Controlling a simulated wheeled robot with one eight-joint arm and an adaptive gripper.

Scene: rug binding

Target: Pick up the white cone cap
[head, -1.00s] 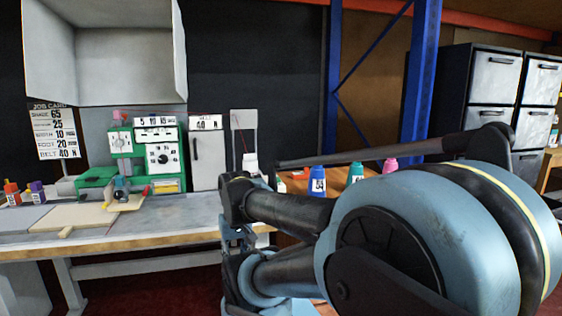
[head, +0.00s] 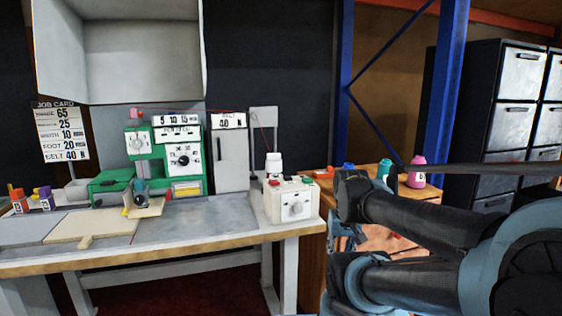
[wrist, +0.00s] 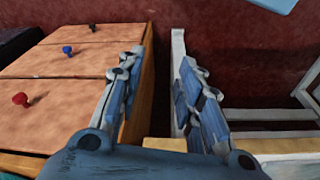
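A small white stepped piece (head: 274,162), which looks like the white cone cap, stands upright on a white box-shaped machine (head: 291,200) at the right end of the bench. It is not seen in the wrist view. In the head view my arm is at the right, and the gripper, partly hidden by my arm, is right of the machine, in front of the wooden cabinet (head: 312,250).
A pink cone (head: 417,172) and a teal cone (head: 384,169) stand on the cabinet. Red (wrist: 20,99), blue (wrist: 67,50) and black knobs show on wooden panels.

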